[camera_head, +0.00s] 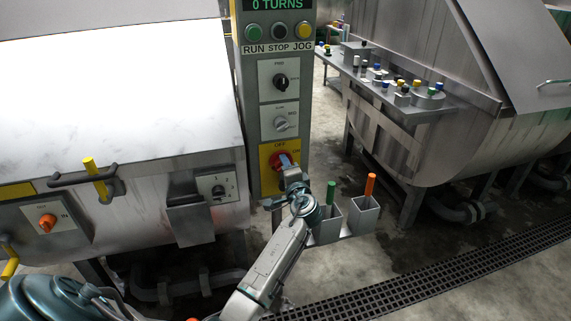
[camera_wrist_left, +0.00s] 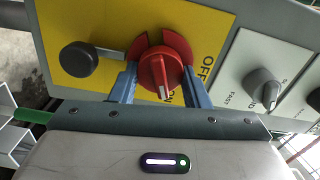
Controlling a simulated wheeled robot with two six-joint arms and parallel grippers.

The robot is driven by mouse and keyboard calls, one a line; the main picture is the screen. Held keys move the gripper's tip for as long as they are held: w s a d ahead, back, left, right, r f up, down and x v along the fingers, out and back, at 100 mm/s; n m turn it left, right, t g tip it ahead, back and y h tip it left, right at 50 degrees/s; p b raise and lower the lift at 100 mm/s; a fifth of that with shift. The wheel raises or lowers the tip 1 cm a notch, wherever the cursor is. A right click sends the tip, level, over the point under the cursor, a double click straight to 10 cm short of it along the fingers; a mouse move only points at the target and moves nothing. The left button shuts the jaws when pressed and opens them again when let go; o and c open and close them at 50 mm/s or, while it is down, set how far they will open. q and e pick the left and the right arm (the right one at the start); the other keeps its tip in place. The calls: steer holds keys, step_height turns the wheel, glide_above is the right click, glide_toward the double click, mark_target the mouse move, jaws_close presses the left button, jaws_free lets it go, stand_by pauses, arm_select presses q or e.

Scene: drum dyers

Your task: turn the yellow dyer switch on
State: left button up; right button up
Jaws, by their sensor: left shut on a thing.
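The yellow switch plate (camera_head: 267,182) is at the bottom of the grey control column, with OFF and ON printed on it. Its red rotary knob (camera_head: 274,161) is partly hidden by my left gripper (camera_head: 286,162). In the left wrist view the red knob (camera_wrist_left: 154,62) sits between the two blue fingers of my left gripper (camera_wrist_left: 161,84), which is shut on it. A white mark on the knob points toward the gripper, with the ON label close beside it. A dark round knob (camera_wrist_left: 79,60) is also on the yellow plate (camera_wrist_left: 110,22). My right gripper is not in view.
Above are a grey selector (camera_head: 281,124), a black selector (camera_head: 281,82) and RUN, STOP, JOG buttons. Square holders with a green stick (camera_head: 331,192) and an orange stick (camera_head: 370,186) stand right of my left wrist. A metal drum (camera_head: 120,90) is at left.

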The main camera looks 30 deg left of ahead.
arm_select(q)
steer(key=shift+r+m, duration=0.1)
steer(key=shift+m, duration=0.4)
steer(key=shift+m+p, duration=0.4)
steer(key=shift+p, duration=0.05)
steer(key=shift+m+p, duration=0.7)
steer(key=shift+m, duration=0.6)
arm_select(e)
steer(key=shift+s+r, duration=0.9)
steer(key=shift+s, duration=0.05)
arm_select(q)
steer(key=shift+f, duration=0.2)
steer(key=o, duration=1)
